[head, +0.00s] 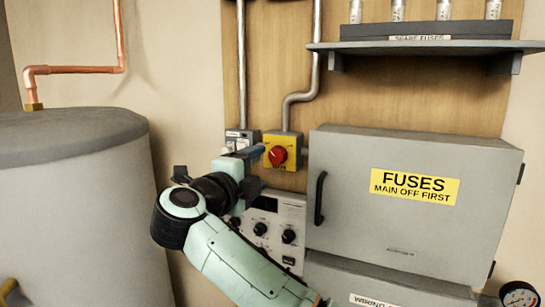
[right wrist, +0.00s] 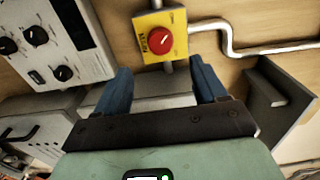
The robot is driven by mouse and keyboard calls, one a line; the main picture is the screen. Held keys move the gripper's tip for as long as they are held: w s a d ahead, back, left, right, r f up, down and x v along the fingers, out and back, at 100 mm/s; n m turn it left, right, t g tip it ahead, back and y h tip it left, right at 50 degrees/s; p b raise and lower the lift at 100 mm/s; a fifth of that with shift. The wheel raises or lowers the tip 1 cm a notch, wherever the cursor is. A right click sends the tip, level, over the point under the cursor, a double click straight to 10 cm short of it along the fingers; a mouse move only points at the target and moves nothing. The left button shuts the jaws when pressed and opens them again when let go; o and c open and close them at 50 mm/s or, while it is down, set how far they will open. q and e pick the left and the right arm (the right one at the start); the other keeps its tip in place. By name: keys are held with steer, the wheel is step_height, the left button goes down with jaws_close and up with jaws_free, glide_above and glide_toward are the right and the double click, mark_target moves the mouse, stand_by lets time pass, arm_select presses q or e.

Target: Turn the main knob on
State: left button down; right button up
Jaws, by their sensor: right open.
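The main knob is a round red knob (head: 277,155) on a yellow plate (head: 291,141), mounted on the wooden board left of the fuse box. The knob also shows in the right wrist view (right wrist: 159,41), with a pale pointer line slanting to the upper right. The plate's lettering is too small to read surely. My right gripper (head: 258,152) is just left of the knob in the head view. In the right wrist view its two blue fingers (right wrist: 160,67) are spread apart, with the knob beyond the gap between their tips. Nothing is between them. My left gripper is not seen.
A closed grey fuse box (head: 345,220) with a black handle stands right of the knob. A panel with black dials (head: 273,220) is below it. Grey conduit (head: 317,45) runs above. A shelf (head: 425,46) holds spare fuses. A large grey tank (head: 75,200) is at left.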

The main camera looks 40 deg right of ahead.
mark_target(275, 157)
steer(key=p+x, duration=0.1)
steer(key=x, duration=0.7)
steer(key=shift+w+d, duration=0.3)
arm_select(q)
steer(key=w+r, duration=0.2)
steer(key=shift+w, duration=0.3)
arm_select(e)
steer(key=c, duration=1.1)
steer(key=shift+o, duration=0.2)
